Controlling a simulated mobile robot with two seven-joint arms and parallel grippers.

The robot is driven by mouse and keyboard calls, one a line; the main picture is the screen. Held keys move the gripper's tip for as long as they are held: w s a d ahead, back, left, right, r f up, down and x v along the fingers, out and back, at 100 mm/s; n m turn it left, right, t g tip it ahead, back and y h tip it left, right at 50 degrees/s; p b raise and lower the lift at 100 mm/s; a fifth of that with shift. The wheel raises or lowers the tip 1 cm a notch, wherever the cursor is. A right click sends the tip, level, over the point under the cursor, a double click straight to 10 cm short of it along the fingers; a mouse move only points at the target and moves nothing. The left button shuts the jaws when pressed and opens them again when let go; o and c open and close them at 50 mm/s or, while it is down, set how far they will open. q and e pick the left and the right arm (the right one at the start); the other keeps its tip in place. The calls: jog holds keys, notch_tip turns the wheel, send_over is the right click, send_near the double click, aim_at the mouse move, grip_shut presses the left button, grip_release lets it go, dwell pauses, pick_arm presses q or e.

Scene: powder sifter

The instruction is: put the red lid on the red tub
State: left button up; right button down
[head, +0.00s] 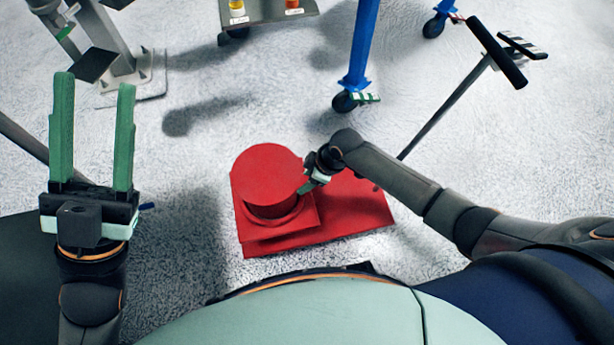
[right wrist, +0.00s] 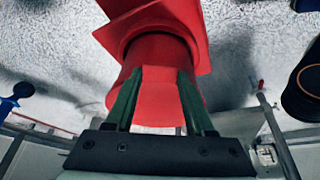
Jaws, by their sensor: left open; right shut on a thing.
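The red lid (head: 267,172) is a round, flat-topped red piece at the middle of the head view. It is over the red tub (head: 300,221), which has a square flange. A dark band shows between the two; I cannot tell whether the lid touches the tub. My right gripper (head: 306,187) is at the lid's right side, shut on it. In the right wrist view, a red part of the lid (right wrist: 157,88) is between the green fingers of the right gripper (right wrist: 158,85). My left gripper (head: 92,128) is open and empty at the left, apart from the tub.
A flat red base (head: 358,208) extends right of the tub, partly behind my right arm. A wheeled stand with a blue leg (head: 362,45) and a grey shelf with small jars (head: 265,20) are at the back. The speckled floor around the red parts is mostly clear.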

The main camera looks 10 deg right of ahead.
pick_arm(q)
jog(key=shift+f, duration=0.5)
pick_arm(e)
jog(key=shift+f, duration=0.55)
jog(key=shift+c, duration=0.9)
grip_release()
jog(key=p+v, duration=0.1)
jog(key=v, duration=0.1)
jog(key=shift+d+r, duration=0.1)
jog(key=shift+r, duration=0.2)
pick_arm(q)
jog(key=w+a+f+n+g+y+p, duration=0.1)
jog(key=w+f+n+g+y+p, duration=0.1)
jog(key=f, duration=0.7)
jog(key=w+a+f+n+g+y+p, duration=0.1)
jog(key=w+f+n+g+y+p, duration=0.1)
jog(key=w+f+n+y, duration=0.3)
notch_tip(320, 180, down, 4)
jog(key=n+g+y, duration=0.1)
jog(key=y, duration=0.2)
jog(key=shift+g+y, duration=0.3)
pick_arm(e)
jog(key=v, duration=1)
pick_arm(q)
jog(key=shift+f, duration=0.1)
pick_arm(e)
jog(key=shift+s+f, duration=0.1)
